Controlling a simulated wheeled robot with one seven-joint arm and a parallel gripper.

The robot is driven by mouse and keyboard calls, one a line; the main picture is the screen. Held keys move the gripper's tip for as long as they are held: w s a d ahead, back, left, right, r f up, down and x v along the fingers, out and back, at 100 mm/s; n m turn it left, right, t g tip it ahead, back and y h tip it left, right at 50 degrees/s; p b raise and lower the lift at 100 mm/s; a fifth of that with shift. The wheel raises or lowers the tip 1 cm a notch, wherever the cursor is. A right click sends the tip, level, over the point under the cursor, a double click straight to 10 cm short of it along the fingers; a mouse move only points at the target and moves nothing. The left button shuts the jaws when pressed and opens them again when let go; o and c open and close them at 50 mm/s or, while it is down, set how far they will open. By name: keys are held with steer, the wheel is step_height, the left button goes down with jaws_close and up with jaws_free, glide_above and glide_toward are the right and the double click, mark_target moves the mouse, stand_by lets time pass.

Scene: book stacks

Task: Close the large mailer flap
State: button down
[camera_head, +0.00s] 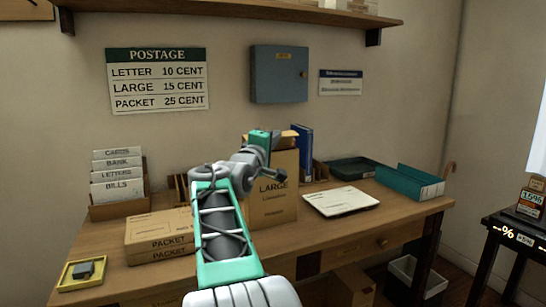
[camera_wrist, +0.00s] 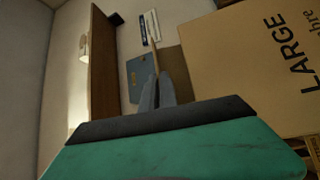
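The large mailer (camera_head: 272,212) is a tan cardboard piece standing upright on the desk, with LARGE printed on its front. Its face fills the right of the wrist view (camera_wrist: 245,75), turned sideways. A tan panel that looks like its raised flap (camera_head: 287,137) shows above its top edge, partly hidden by my arm. My gripper (camera_head: 272,160) is at the mailer's upper front left in the head view. In the wrist view its two grey fingers (camera_wrist: 158,88) are close together beside the mailer's top edge. I cannot tell whether they touch the flap.
Packet boxes (camera_head: 158,235) and a card sorter (camera_head: 118,190) stand on the left of the desk. A blue binder (camera_head: 305,150) stands behind the mailer. A white board (camera_head: 341,201) and a teal tray (camera_head: 409,183) lie to the right. A wall shelf (camera_head: 225,12) hangs above.

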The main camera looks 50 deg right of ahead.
steer(key=m+h+b, duration=0.1)
steer(key=b, duration=0.1)
steer(key=f+m+h+b, duration=0.1)
steer(key=m+b, duration=0.1)
steer(key=s+f+m+g+h+b, duration=0.1)
steer(key=b, duration=0.2)
steer(key=shift+a+f, duration=0.1)
steer(key=shift+a, duration=0.2)
steer(key=shift+m, duration=0.4)
steer(key=c, duration=1.6)
jaws_free()
steer(key=shift+c, duration=0.2)
